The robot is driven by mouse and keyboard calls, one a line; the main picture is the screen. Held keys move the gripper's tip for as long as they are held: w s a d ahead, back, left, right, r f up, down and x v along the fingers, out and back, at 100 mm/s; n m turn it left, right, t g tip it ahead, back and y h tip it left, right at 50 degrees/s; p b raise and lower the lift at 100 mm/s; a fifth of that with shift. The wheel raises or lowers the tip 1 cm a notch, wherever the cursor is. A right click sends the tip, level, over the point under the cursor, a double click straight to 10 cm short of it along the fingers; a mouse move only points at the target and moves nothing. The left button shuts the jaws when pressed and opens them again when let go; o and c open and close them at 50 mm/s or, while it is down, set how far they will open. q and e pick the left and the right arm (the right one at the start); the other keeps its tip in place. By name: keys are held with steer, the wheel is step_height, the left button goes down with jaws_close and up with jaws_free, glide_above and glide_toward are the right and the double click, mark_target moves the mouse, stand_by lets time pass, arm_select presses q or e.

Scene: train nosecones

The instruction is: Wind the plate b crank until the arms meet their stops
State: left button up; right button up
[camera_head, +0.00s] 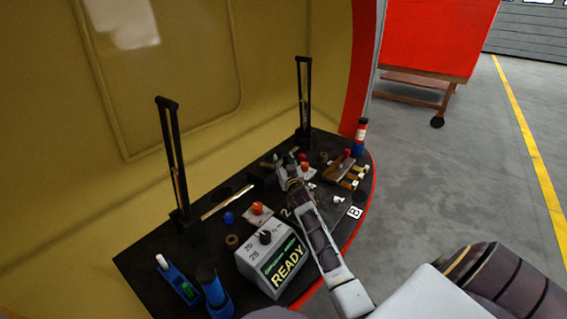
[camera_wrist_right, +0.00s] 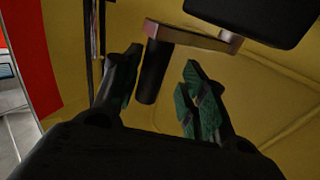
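My right gripper (camera_head: 290,166) is over the middle of the black console in the head view. In the right wrist view my right gripper (camera_wrist_right: 160,78) is open, its green-padded fingers apart on either side of a black crank handle (camera_wrist_right: 154,72). A gap shows beside the handle; I cannot tell whether a finger touches it. The handle joins a metal crank arm (camera_wrist_right: 195,38) that runs to a dark block (camera_wrist_right: 250,18). In the head view the gripper mostly hides the crank. Two upright slotted black arms (camera_head: 171,150) and (camera_head: 304,95) stand at the console's back. My left gripper is out of view.
A grey box reading READY (camera_head: 272,262) stands at the console front. A white B label (camera_head: 354,212) lies near the right edge. A blue and red bottle (camera_head: 360,136), a brown block (camera_head: 338,170) and a blue cylinder (camera_head: 212,288) also stand there. The yellow wall (camera_head: 60,120) rises behind.

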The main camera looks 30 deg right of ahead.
steer(key=shift+d, duration=0.1)
steer(key=shift+s, duration=0.15)
steer(key=shift+s+a+f, duration=0.1)
steer(key=shift+s+a, duration=0.1)
steer(key=shift+s, duration=0.45)
steer(key=v, duration=1)
steer(key=shift+s+a, duration=0.15)
steer(key=shift+a, duration=0.05)
